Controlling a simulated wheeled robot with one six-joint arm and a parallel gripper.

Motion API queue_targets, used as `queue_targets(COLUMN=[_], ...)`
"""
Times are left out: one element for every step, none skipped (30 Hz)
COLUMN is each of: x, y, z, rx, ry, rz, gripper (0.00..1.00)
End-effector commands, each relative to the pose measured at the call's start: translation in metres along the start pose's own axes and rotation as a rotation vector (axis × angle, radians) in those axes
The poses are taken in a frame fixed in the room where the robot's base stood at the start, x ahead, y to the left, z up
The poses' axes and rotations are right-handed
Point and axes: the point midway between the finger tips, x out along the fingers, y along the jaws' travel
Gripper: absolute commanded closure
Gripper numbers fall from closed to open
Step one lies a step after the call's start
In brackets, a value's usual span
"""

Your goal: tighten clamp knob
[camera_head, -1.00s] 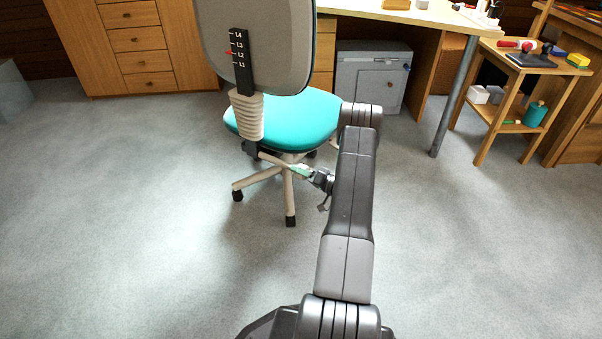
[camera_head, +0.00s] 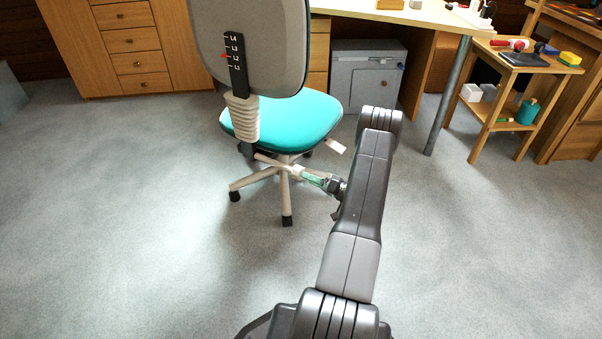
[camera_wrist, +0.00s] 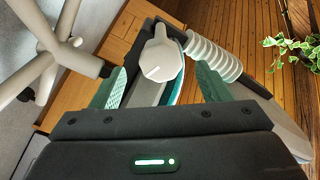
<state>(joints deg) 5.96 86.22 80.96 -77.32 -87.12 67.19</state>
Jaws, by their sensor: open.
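The pale grey knob (camera_wrist: 162,62) shows in the wrist view, round-faced with a short stub on top. It stands between and beyond my gripper's two green fingers (camera_wrist: 160,84); they are apart and no contact shows. I cannot pick out this knob for sure in the head view. The office chair has a teal seat (camera_head: 285,120), a grey backrest (camera_head: 275,45) and a ribbed sleeve (camera_head: 243,118), which also shows in the wrist view (camera_wrist: 212,58). In the head view my gripper (camera_head: 308,176) is low beside the chair base, right of its column.
The chair's pale legs (camera_head: 255,180) spread near my gripper. A pale paddle (camera_head: 336,146) sticks out right of the seat. A desk with a metal leg (camera_head: 447,95), a grey cabinet (camera_head: 365,80) and a wooden side shelf (camera_head: 515,80) stand behind. The front floor is clear.

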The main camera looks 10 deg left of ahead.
Motion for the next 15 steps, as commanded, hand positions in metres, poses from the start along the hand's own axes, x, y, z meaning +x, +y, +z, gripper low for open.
queue_targets(x=[-0.013, -0.02, -0.028, -0.034, -0.039, -0.046, -0.05, -0.054, -0.059, -0.062, -0.065, -0.068, -0.07, -0.071, -0.072], y=[-0.002, -0.002, -0.002, -0.001, -0.001, -0.001, -0.001, -0.001, -0.001, 0.0, 0.0, 0.0, 0.0, 0.0, 0.0], z=[-0.002, -0.002, -0.002, -0.002, -0.002, -0.002, -0.001, -0.001, -0.001, -0.001, 0.0, 0.0, 0.0, 0.0, 0.0], rx=[0.002, 0.002, 0.001, 0.001, 0.0, 0.0, 0.001, 0.001, 0.001, 0.001, 0.001, 0.001, 0.001, 0.001, 0.001], ry=[0.004, 0.004, 0.004, 0.003, 0.003, 0.003, 0.002, 0.002, 0.002, 0.001, 0.001, 0.001, 0.001, 0.0, 0.0], rz=[0.004, 0.004, 0.003, 0.003, 0.002, 0.002, 0.001, 0.002, 0.002, 0.001, 0.001, 0.001, 0.001, 0.001, 0.001], gripper=[0.3, 0.3, 0.3, 0.3, 0.3, 0.3, 0.3, 0.3, 0.3, 0.3, 0.3, 0.3, 0.3, 0.3, 0.3])
